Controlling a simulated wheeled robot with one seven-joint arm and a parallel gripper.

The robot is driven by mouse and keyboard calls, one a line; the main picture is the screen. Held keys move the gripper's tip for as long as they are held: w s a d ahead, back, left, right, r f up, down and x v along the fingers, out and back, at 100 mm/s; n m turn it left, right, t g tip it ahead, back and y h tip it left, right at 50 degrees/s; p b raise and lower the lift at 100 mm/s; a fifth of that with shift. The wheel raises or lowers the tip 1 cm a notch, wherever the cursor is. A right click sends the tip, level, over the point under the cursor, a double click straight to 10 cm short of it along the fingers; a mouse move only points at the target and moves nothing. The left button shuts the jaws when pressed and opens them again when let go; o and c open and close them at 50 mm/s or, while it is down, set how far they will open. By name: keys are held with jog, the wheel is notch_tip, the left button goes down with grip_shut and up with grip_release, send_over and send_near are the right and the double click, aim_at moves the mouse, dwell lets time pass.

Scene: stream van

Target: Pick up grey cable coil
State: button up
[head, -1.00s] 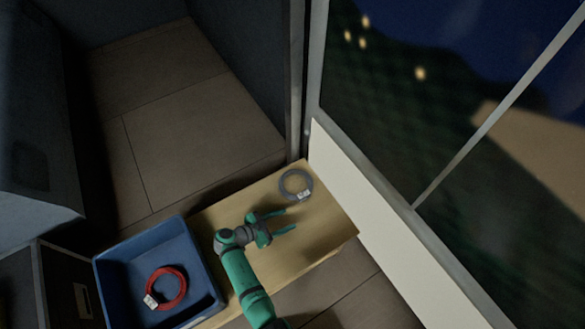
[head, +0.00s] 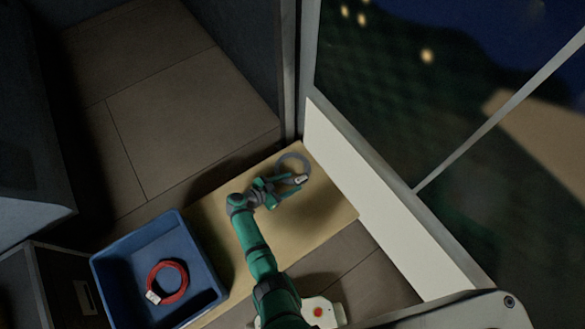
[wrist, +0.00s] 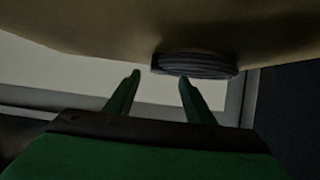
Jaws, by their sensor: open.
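In the wrist view the coil (wrist: 195,65) shows edge-on, just beyond my fingertips and mostly to the right of centre. My gripper (head: 288,184) is open, with its fingertips at the near edge of the coil. In the wrist view my gripper (wrist: 160,76) has nothing between its two fingers. I cannot tell whether a finger touches the coil.
A blue crate (head: 205,255) stands at the left end of the bench (head: 325,215), with a red cable coil (head: 180,281) inside. A white wall panel (head: 375,185) and window frame rise along the bench's right side. The bench top right of my arm is bare.

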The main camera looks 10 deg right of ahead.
aim_at(302, 178)
jog(key=x, duration=0.4)
jog(key=shift+d, duration=0.35)
jog(key=shift+a, duration=0.1)
grip_shut()
jog(key=shift+r, duration=0.15)
